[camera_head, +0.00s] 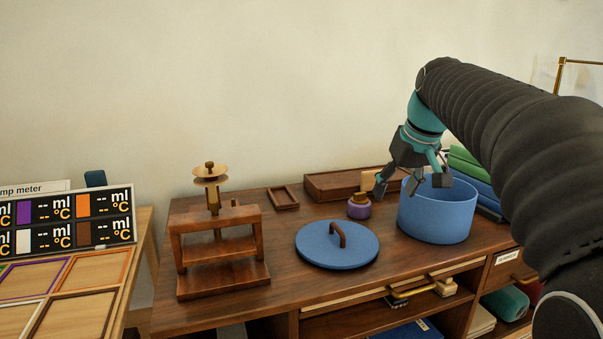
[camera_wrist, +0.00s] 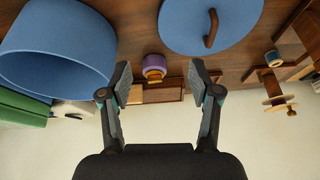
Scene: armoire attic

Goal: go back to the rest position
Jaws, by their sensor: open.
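My gripper (camera_head: 412,188) is open in the head view, above the dresser top at the left rim of the blue round box (camera_head: 437,215). In the wrist view my gripper (camera_wrist: 160,85) has its two fingers apart with nothing between them touching. The blue box also shows in the wrist view (camera_wrist: 60,50), at the upper left, with its open mouth visible; its inside floor is hidden. The blue lid (camera_head: 325,250) with a brown handle lies flat on the dresser, left of the box. It also shows in the wrist view (camera_wrist: 185,25).
A purple-and-wood stamp (camera_head: 358,208) stands behind the lid. A wooden press (camera_head: 219,248) stands at the left of the dresser. A wooden box (camera_head: 340,184) lies at the back. Green and blue folded items (camera_head: 468,162) are right of the blue box. Open air lies above the dresser.

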